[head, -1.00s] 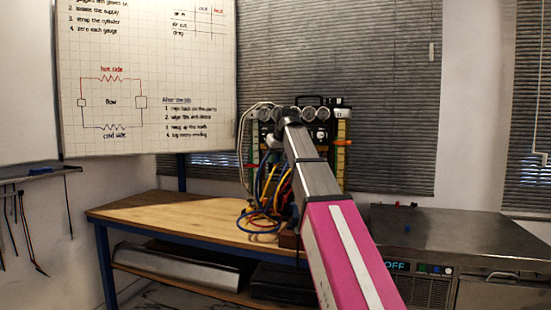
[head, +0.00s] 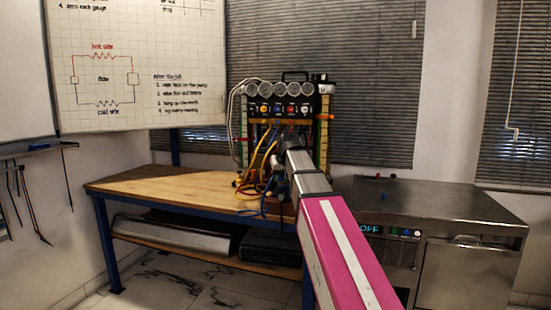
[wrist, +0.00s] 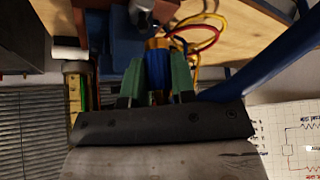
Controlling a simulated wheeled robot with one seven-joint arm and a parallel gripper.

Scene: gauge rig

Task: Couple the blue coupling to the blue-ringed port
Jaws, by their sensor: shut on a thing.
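In the wrist view my gripper (wrist: 158,68) has its two green fingers closed on the blue coupling (wrist: 157,82). A brass-coloured part (wrist: 156,44) shows just past the fingertips. In the head view my arm's end is below the gauge panel (head: 284,122), in front of the rig's lower part, and hides the coupling and fingers. A small blue spot on the panel, seemingly the blue-ringed port (head: 277,108), lies above my arm's end, in a row with yellow and red ones. The port cannot be made out in the wrist view.
Yellow, red and blue hoses hang at the rig's front; a yellow hose (head: 257,160) shows left of my arm. The bench's wooden top (head: 170,190) is mostly clear at left. A steel cabinet (head: 450,200) stands right. A whiteboard (head: 130,60) is behind.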

